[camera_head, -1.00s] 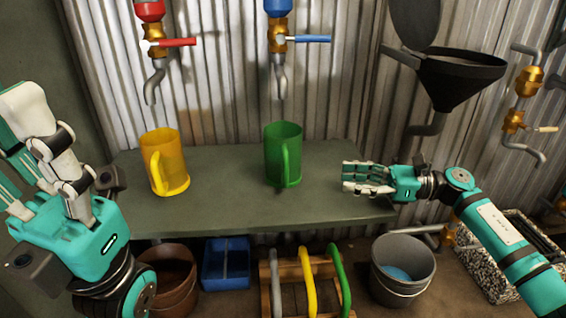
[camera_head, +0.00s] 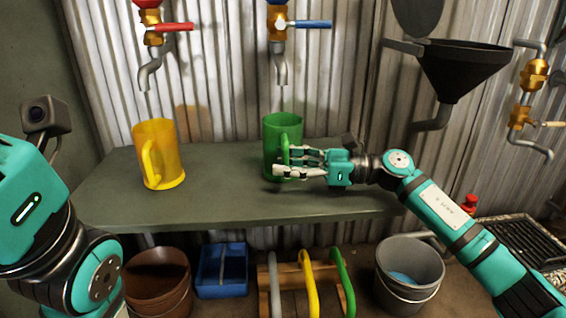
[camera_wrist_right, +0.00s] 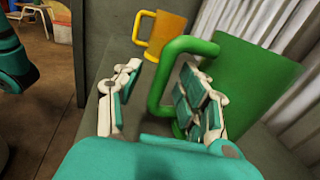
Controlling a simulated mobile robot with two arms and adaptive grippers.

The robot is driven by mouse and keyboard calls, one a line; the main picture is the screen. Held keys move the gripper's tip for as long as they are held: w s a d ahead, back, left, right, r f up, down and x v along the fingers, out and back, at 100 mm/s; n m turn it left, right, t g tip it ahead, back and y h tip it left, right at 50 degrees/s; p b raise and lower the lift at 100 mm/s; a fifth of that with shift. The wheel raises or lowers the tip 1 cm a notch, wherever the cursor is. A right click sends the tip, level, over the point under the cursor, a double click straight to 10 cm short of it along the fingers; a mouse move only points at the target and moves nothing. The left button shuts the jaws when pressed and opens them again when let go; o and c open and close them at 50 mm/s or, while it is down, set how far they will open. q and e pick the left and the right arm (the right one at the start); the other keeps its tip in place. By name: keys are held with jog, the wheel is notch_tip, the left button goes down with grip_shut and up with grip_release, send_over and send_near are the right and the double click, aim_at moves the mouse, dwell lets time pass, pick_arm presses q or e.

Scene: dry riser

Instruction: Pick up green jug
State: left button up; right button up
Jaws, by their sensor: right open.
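The green jug (camera_head: 279,128) stands upright on the grey-green shelf, below the blue-handled tap. My right gripper (camera_head: 287,163) is at the front right of the jug, its fingers pointing left beside the jug's handle. In the right wrist view the green jug (camera_wrist_right: 245,85) fills the right side, and its handle (camera_wrist_right: 158,85) lies between the open fingers of my right gripper (camera_wrist_right: 150,105). I cannot tell whether a finger touches the handle. My left arm shows at the left edge of the head view, but its fingers are out of view.
A yellow jug (camera_head: 157,153) stands on the shelf (camera_head: 225,200) to the left, and also shows in the right wrist view (camera_wrist_right: 164,32). A red-handled tap (camera_head: 160,27) and a blue-handled tap (camera_head: 290,23) hang above. Buckets and a blue bin (camera_head: 221,270) sit below.

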jog(key=shift+w+a, duration=0.1)
jog(key=shift+a, duration=0.2)
grip_shut()
jog(key=shift+r, duration=0.15)
